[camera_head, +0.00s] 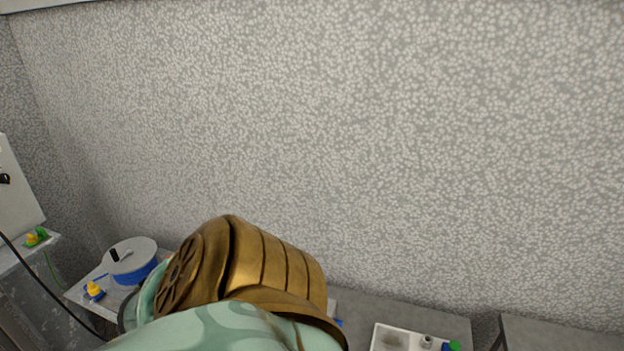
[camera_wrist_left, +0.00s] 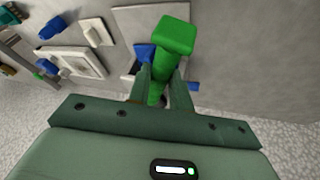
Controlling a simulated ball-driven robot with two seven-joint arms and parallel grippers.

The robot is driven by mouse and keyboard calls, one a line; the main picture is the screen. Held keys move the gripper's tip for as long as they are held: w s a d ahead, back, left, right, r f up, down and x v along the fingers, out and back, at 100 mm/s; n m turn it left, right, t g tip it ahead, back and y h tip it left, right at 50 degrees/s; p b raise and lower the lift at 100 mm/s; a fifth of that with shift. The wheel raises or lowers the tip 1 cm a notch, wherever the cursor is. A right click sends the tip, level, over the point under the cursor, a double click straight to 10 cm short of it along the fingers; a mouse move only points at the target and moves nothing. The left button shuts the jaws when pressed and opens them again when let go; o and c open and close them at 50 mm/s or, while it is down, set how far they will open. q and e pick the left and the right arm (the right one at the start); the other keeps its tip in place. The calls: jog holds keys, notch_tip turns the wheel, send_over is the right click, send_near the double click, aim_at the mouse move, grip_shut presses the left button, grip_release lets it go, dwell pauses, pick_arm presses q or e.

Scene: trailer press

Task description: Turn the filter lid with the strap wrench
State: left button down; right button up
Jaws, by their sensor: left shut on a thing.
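In the left wrist view, my left gripper (camera_wrist_left: 161,82) is shut on a green bar-like thing (camera_wrist_left: 176,36) with a blocky end. I cannot tell whether this is the strap wrench, and no strap shows. In the head view, a round thing with a grey top and blue side (camera_head: 136,268) stands on the table at lower left, with a small black and light piece on top. I cannot tell whether it is the filter lid. My brass and mint arm hides the table's middle. My left gripper is hidden in the head view, and my right gripper shows in neither view.
A yellow and blue piece (camera_head: 94,291) sits left on the table. A white tray (camera_head: 376,337) with small parts lies at lower right. In the wrist view, a pale tray (camera_wrist_left: 98,66), a white block (camera_wrist_left: 97,32) and blue pieces (camera_wrist_left: 53,28) lie beyond the gripper. A wall fills the background.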

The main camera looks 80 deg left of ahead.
pick_arm(q)
jog(key=shift+w+d+r+n+p, duration=0.1)
jog(key=shift+w+d+n+p, duration=0.1)
jog(key=shift+d+n+p, duration=0.15)
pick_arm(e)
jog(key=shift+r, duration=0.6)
